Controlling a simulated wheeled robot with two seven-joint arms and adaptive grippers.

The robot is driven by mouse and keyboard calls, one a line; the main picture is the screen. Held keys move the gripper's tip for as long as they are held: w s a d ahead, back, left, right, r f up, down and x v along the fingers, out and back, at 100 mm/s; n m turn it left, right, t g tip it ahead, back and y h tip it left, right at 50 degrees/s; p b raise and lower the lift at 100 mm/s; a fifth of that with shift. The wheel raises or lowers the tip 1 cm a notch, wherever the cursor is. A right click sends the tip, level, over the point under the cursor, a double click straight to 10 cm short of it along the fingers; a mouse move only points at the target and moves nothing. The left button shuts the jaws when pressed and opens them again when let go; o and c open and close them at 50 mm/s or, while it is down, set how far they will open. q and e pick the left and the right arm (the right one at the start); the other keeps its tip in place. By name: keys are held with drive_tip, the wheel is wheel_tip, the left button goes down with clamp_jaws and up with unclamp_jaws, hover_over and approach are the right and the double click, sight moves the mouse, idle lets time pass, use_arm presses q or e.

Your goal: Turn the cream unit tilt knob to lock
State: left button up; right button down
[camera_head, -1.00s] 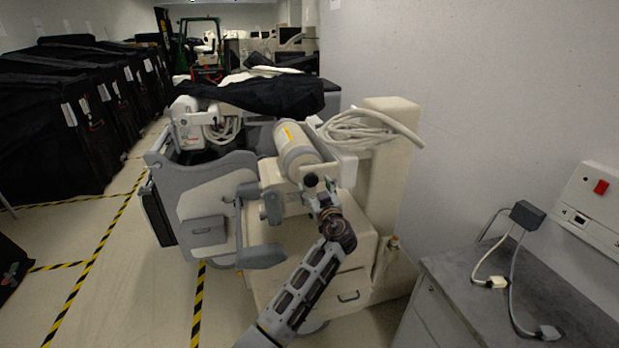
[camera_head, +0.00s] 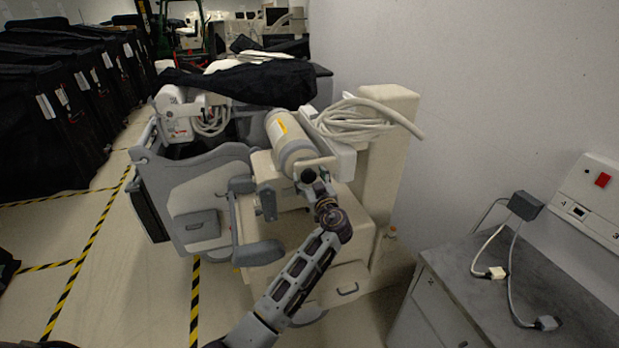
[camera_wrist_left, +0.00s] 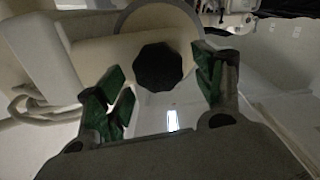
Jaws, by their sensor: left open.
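The cream unit (camera_head: 400,150) stands against the right wall, with a cream cylinder (camera_head: 288,135) on its arm. The dark tilt knob (camera_head: 308,175) is at the near end of that cylinder. In the left wrist view the knob (camera_wrist_left: 158,67) is a black, many-sided disc on a cream face. My left gripper (camera_head: 319,188) is right by the knob in the head view. In the left wrist view its green-padded fingers (camera_wrist_left: 159,64) are open, one on each side of the knob, with gaps visible between pads and knob. My right gripper is not in view.
A grey side panel (camera_head: 195,190) and grey lever parts (camera_head: 258,253) sit left of my arm. Coiled pale hose (camera_head: 350,120) and black cloth (camera_head: 245,80) lie on top. A grey cabinet (camera_head: 440,310) with cables stands at right.

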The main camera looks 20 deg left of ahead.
use_arm(q)
drive_tip(key=shift+c, duration=0.7)
drive_tip(key=c, duration=0.9)
drive_tip(key=shift+m+b, duration=0.7)
drive_tip(key=shift+b, duration=0.2)
drive_tip(key=shift+m+b, duration=0.5)
drive_tip(key=shift+m, duration=0.1)
drive_tip(key=shift+w+m+b, duration=0.1)
drive_tip(key=shift+m+b, duration=0.4)
drive_tip(key=shift+m, duration=0.2)
drive_tip(key=shift+d+m+b, duration=0.1)
drive_tip(key=shift+m+b, duration=0.2)
drive_tip(key=shift+m, duration=0.4)
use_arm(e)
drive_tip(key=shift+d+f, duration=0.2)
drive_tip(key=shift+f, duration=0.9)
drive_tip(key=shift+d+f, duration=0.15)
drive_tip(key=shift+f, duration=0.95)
use_arm(q)
drive_tip(key=shift+o, duration=0.2)
